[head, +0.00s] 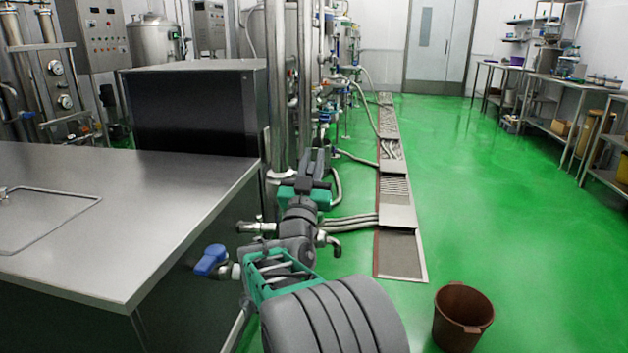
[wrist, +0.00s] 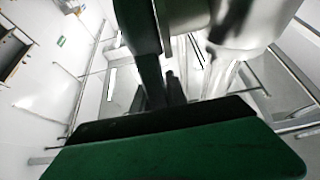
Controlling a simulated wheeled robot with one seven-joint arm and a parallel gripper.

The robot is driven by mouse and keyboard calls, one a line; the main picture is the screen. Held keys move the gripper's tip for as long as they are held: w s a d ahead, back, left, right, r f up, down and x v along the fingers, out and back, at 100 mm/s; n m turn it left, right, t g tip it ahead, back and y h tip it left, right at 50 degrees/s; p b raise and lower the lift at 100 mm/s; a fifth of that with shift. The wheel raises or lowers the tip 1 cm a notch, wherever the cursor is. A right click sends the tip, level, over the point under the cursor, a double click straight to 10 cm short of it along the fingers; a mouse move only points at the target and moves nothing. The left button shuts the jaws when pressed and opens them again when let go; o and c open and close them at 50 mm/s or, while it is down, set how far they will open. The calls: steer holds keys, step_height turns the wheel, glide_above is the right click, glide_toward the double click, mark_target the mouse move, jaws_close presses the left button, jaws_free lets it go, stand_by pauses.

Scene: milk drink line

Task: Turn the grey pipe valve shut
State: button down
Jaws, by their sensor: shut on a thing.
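My gripper (head: 316,166) reaches forward in the head view, close to the right side of the vertical steel pipes (head: 276,90). Its jaws are closed on a small part at the pipework, which I take to be the handle of the grey pipe valve. The valve is mostly hidden behind my gripper and arm, so I cannot tell its handle angle. In the wrist view, the dark fingers (wrist: 168,88) point away beside a broad, shiny steel pipe (wrist: 240,40). The green hand covers the lower part of that view.
A steel counter (head: 110,205) and a dark cabinet (head: 195,110) stand to the left. A blue-handled valve (head: 210,260) sits low beside my arm. A floor drain (head: 402,255) and a brown bucket (head: 463,315) are to the right. The green floor (head: 500,210) beyond is clear.

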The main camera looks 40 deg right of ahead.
steer(key=shift+a, duration=0.1)
stand_by(0.4)
steer(key=c, duration=1.3)
jaws_free()
steer(key=shift+s, duration=0.1)
steer(key=shift+f+b, duration=0.1)
steer(key=shift+b, duration=0.2)
steer(key=b+v, duration=0.1)
steer(key=v, duration=0.6)
steer(key=shift+s+a+f+b, duration=0.15)
steer(key=shift+a+f+b, duration=0.1)
steer(key=shift+b, duration=0.15)
steer(key=shift+c, duration=0.3)
